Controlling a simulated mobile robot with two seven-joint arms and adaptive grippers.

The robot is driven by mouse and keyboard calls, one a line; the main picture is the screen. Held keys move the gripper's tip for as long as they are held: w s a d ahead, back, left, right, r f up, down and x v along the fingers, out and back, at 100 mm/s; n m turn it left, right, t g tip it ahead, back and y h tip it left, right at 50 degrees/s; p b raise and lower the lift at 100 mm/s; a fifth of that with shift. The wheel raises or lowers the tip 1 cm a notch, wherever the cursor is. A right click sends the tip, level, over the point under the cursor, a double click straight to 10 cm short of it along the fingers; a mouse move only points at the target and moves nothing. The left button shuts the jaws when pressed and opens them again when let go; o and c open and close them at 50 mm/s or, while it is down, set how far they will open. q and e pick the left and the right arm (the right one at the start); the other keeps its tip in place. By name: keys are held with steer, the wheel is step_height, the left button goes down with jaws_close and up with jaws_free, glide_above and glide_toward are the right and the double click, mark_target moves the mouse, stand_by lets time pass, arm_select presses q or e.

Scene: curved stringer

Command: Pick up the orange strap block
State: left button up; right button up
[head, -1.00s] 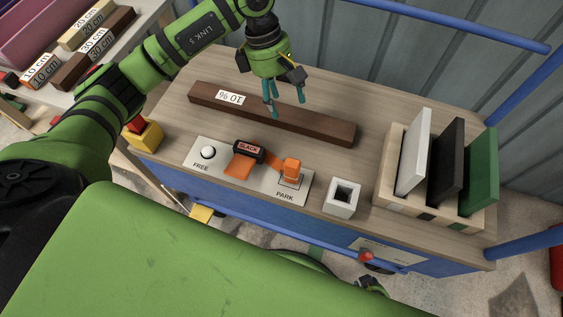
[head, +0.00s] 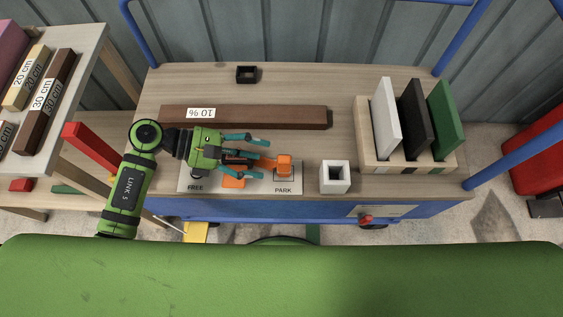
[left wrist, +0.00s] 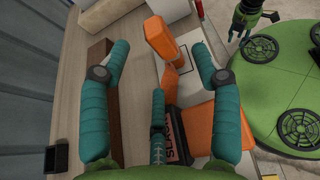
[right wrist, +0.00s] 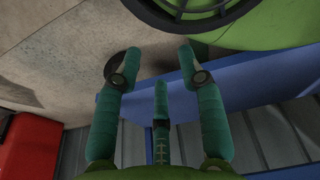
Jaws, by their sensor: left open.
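The orange strap block (head: 284,165) stands upright on the PARK end of the pale plate (head: 291,188). An orange strap runs from it to the left, toward the black SLACK piece (left wrist: 178,148). My left gripper (head: 262,160) is open over the plate, left of the block, with its fingers pointing right at it. It hides most of the SLACK piece in the head view. In the left wrist view the block (left wrist: 159,37) is ahead, between the spread fingertips and not touching them. My right gripper (right wrist: 158,60) is open and empty, away from the table.
A long brown bar (head: 260,117) lies behind the plate. A white square socket (head: 335,177) stands right of the block. A wooden rack (head: 370,150) with white, black and green panels is at the right. A small black box (head: 246,74) sits at the back, with clear tabletop around it.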

mark_target(278, 159)
arm_select(q)
steer(key=x, duration=0.3)
steer(key=p+x, duration=0.1)
steer(key=shift+w+d+r, duration=0.15)
steer(key=shift+d+r, duration=0.15)
steer(key=shift+d, duration=0.1)
steer(key=shift+d+f, duration=0.3)
steer(key=shift+d, duration=0.2)
jaws_close()
arm_select(e)
steer(key=s, duration=0.3)
steer(key=shift+s+d+r+g, duration=0.1)
steer(key=shift+s+r+g, duration=0.2)
steer(key=shift+r+g, duration=0.1)
